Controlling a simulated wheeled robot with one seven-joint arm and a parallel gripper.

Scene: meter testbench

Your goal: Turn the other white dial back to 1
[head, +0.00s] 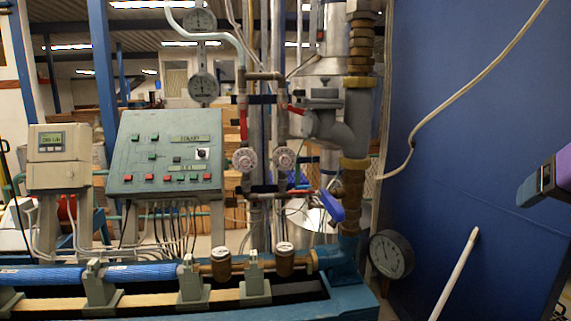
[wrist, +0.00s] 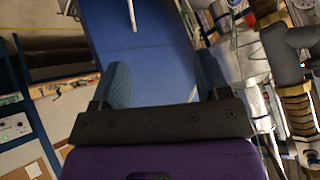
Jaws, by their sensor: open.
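My gripper (head: 527,192) is at the right edge of the head view, in front of the blue panel and far to the right of both dials. In the wrist view my gripper (wrist: 162,82) is open, with nothing between its two fingers. I cannot make out the dials clearly there.
A green-grey control box (head: 165,152) with several buttons stands left of the dials. A blue valve lever (head: 331,207) sticks out below and right of them. A round gauge (head: 391,254) is low at right. The blue panel (head: 480,130) has a hanging cable (head: 470,85) before it.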

